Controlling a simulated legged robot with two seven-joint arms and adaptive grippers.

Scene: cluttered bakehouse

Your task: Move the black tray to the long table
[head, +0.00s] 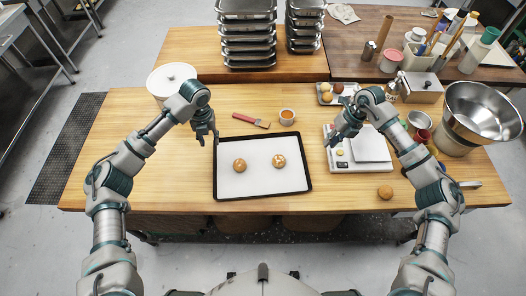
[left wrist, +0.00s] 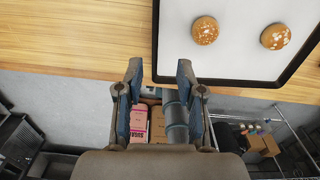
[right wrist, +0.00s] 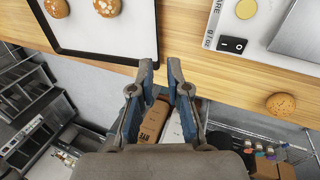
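The black tray (head: 262,188) lies flat on the front wooden table, with a white liner and two round buns, (head: 240,165) and (head: 279,160). Its black rim also shows in the left wrist view (left wrist: 225,82) and the right wrist view (right wrist: 100,57). My left gripper (head: 207,141) is open and empty, above the table by the tray's left rim. My right gripper (head: 338,141) is open and empty, to the right of the tray near a scale. Neither gripper touches the tray. Which table is the long one I cannot tell for sure.
Stacked trays (head: 247,40) stand on the table behind.

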